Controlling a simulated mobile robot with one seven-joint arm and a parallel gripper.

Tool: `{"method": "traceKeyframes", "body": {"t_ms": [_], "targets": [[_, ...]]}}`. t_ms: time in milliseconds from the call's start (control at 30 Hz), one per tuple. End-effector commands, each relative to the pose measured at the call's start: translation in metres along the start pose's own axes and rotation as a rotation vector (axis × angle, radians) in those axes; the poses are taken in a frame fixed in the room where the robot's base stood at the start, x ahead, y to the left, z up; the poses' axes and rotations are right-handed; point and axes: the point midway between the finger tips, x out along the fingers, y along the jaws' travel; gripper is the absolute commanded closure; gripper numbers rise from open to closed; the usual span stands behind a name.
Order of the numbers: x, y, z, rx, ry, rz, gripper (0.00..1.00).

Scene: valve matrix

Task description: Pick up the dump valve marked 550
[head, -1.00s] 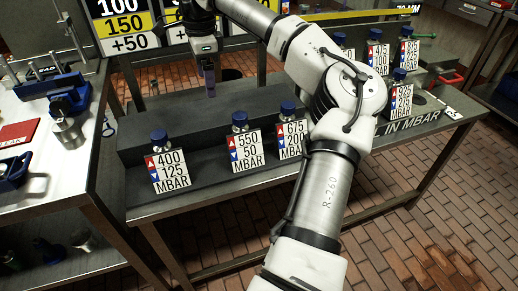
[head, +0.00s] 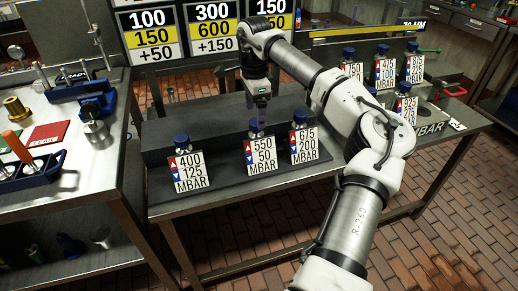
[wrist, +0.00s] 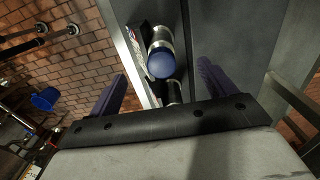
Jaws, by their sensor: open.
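The dump valve marked 550 (head: 261,152) stands upright on the lower step of the dark rack, with a blue cap and a white "550 50 MBAR" plate. It is between the valve marked 400 and the valve marked 675. My gripper (head: 260,112) points down just above and behind its cap in the head view. In the wrist view my open gripper (wrist: 162,90) has one purple finger on each side, and a blue-capped valve (wrist: 161,62) shows ahead between them, its plate seen edge-on. Nothing is held. The wrist view does not show the valve's number.
The valve marked 400 (head: 189,170) stands to the left and the valve marked 675 (head: 304,145) close to the right. Several more valves stand at the far right, behind my arm. A workbench (head: 115,185) with tools is at the left.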

Motion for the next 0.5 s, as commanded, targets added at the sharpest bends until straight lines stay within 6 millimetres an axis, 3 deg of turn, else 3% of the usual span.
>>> {"method": "traceKeyframes", "body": {"t_ms": [267, 500], "targets": [[0.023, 0.001, 0.0, 0.001, -0.001, 0.0, 0.17], [0.057, 0.003, -0.003, 0.001, -0.003, 0.001, 0.17]]}}
